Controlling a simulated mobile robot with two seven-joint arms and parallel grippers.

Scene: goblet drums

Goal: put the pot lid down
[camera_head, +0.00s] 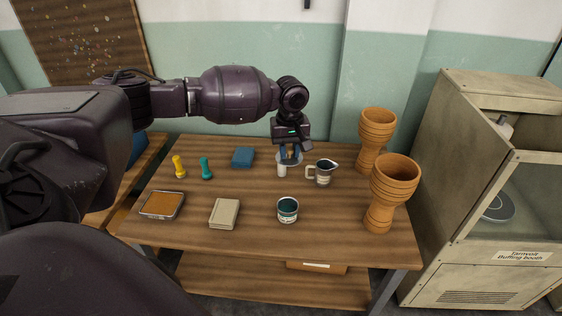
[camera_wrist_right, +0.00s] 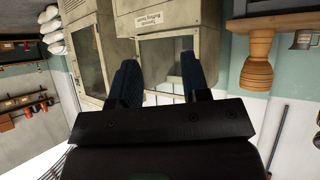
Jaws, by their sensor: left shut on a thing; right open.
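The pot lid (camera_head: 297,161), a small pale grey disc, is under my left gripper (camera_head: 291,153) in the head view. The left gripper points down from above and is shut on the lid; its blue fingers hide part of it. The lid is close above or at a small white cylinder (camera_head: 282,172); I cannot tell whether they touch. My right gripper (camera_wrist_right: 160,82) is open and empty in the right wrist view.
Two wooden goblet drums (camera_head: 392,180) stand at the table's right. Bare tabletop (camera_head: 256,190) lies between.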

